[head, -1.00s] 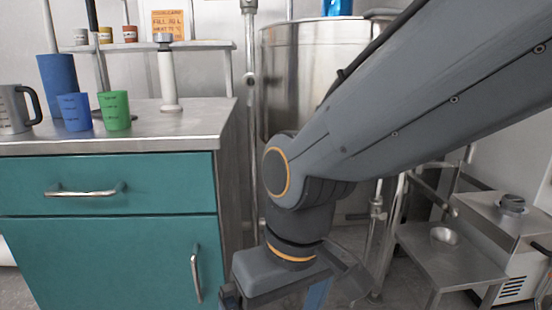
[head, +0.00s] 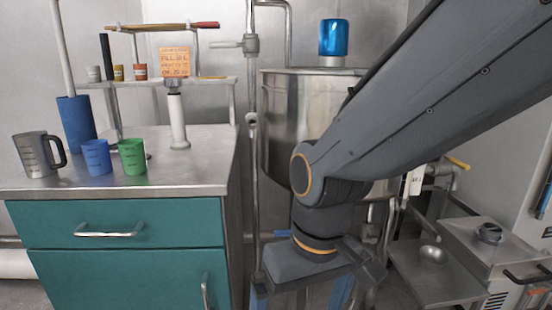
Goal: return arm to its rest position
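My arm comes in from the upper right of the head view and bends down at an orange-ringed joint. My gripper (head: 310,290) hangs at the end of it, low in the middle of the view, in front of the large steel kettle (head: 285,120). The gripper's fingers point down and spread to either side, apart from each other. Their tips are cut off by the bottom edge or hidden. I see nothing held between them.
A teal cabinet (head: 120,238) with a steel top stands left, bearing a grey jug (head: 36,155), blue cup (head: 96,157), green cup (head: 132,156) and blue cylinder (head: 75,125). A blue canister (head: 333,38) sits high behind. A grinder machine (head: 490,250) and steel bowl (head: 431,254) stand right.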

